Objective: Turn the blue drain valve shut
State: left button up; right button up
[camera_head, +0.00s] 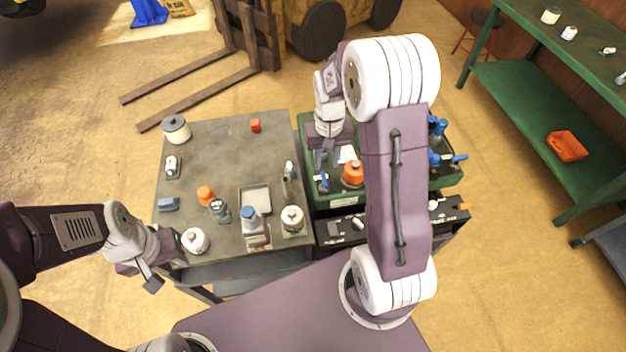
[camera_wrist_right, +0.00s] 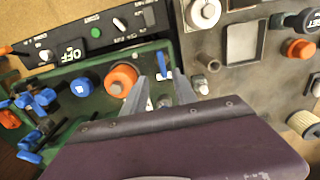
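A slim blue lever (camera_head: 324,182), which looks like the drain valve handle, stands at the left end of the green unit. In the right wrist view the blue lever (camera_wrist_right: 164,66) shows just beyond and between the fingertips. My right gripper (camera_wrist_right: 160,82) is open, its two grey fingers apart, with no visible contact with the lever. In the head view my right gripper (camera_head: 322,160) hangs over the green unit's left part, partly hidden by my arm. My left gripper (camera_head: 158,279) is at the table's front left corner; its finger gap is unclear.
An orange knob (camera_wrist_right: 121,80) is close left of the fingers; a blue round knob (camera_wrist_right: 83,87) and blue valves (camera_wrist_right: 38,100) lie further left. A black panel (camera_wrist_right: 95,32) marked OFF borders the green unit (camera_head: 307,131). The grey table (camera_head: 225,150) carries several bottles and parts.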

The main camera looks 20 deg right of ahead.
aim_at(324, 178)
jog(key=f, duration=0.8)
jog(key=shift+a+f, duration=0.15)
jog(key=shift+a, duration=0.1)
jog(key=shift+d+f, duration=0.15)
jog(key=shift+f, duration=0.2)
jog(key=shift+a, duration=0.2)
grip_shut()
